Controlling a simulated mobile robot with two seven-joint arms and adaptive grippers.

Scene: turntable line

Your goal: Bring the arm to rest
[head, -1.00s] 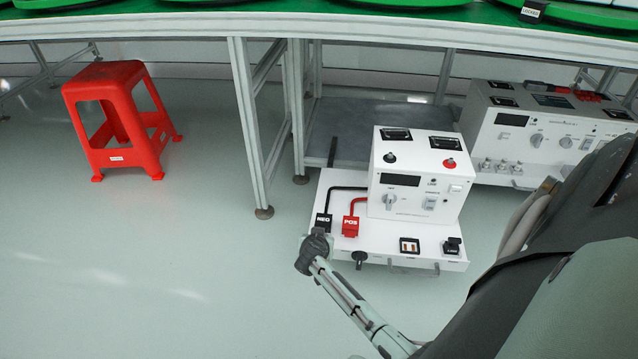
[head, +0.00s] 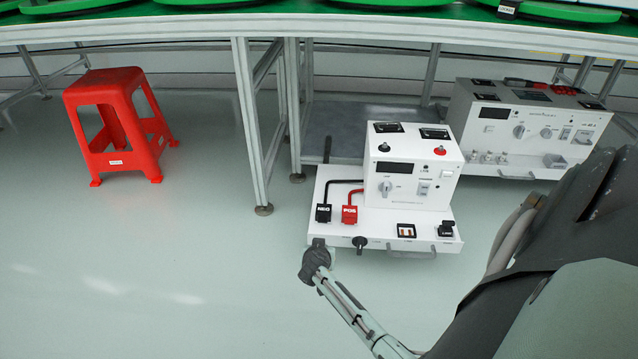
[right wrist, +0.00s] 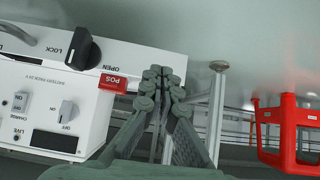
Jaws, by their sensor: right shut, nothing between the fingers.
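My right arm comes in from the lower right of the head view. Its gripper (head: 318,246) is shut and empty, low in front of the near left corner of a white power unit (head: 412,165). From this view I cannot tell whether it touches the unit. In the right wrist view, which is upside down, the closed fingers (right wrist: 163,76) point away with nothing between them. The unit's panel (right wrist: 55,90) lies to the left of them there. My left gripper is not in view.
A black NEG plug (head: 323,213), a red POS plug (head: 350,214) and a black knob (head: 359,243) are on the unit. A second unit (head: 530,125) stands behind right. A red stool (head: 118,125) and a table leg (head: 253,130) stand left. Floor at front left is clear.

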